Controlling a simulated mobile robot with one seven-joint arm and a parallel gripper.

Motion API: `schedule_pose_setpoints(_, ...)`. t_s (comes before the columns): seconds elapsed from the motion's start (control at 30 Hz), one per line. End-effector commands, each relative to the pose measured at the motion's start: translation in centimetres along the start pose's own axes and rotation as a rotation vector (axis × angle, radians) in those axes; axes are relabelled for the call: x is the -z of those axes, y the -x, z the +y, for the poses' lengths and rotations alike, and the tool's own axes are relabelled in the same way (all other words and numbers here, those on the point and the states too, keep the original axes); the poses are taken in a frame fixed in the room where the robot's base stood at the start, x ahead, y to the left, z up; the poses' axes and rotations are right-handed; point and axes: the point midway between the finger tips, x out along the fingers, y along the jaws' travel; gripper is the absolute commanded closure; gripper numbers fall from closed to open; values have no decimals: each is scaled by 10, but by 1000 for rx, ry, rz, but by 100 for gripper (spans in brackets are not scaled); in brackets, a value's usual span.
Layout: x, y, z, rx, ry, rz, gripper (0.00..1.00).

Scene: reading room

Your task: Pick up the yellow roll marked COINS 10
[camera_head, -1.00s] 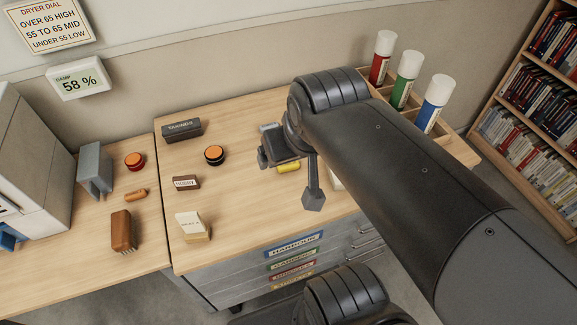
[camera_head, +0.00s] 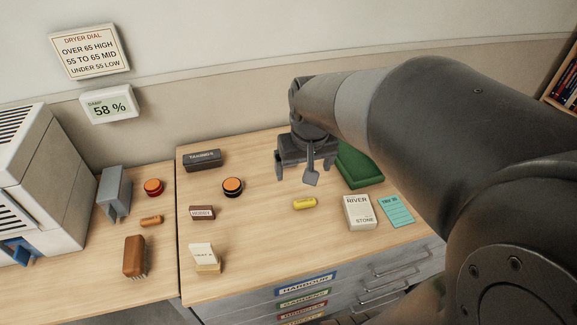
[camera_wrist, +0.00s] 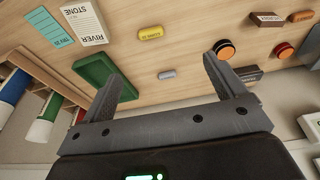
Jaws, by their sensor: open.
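The yellow roll (camera_head: 304,203) lies on the wooden desk, in front of my gripper and left of the white RIVER STONE box. It also shows in the wrist view (camera_wrist: 150,32), beyond the fingertips; its marking is too small to read. My gripper (camera_head: 296,178) is above the desk, behind the roll and apart from it. In the wrist view the two fingers (camera_wrist: 166,78) are spread wide with nothing held. A small grey roll (camera_wrist: 167,75) shows between the fingers in the wrist view; the head view does not show it.
The RIVER STONE box (camera_head: 359,212), a teal card (camera_head: 396,210) and a green tray (camera_head: 358,167) are to the right. An orange-topped button (camera_head: 232,187), a HUSKY-like labelled block (camera_head: 202,213) and a dark block (camera_head: 202,160) are to the left. Bare desk surrounds the roll.

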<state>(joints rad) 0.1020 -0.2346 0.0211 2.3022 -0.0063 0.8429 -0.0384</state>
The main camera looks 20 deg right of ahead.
Motion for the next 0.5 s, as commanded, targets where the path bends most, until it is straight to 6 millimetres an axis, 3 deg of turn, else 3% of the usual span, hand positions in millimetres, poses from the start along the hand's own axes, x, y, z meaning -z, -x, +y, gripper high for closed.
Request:
schedule_pose_setpoints(0.2, 30, -57, 15, 2, -16, -110, 11)
schedule_pose_setpoints(0.5, 51, -122, 31, 13, -32, -213, 11)
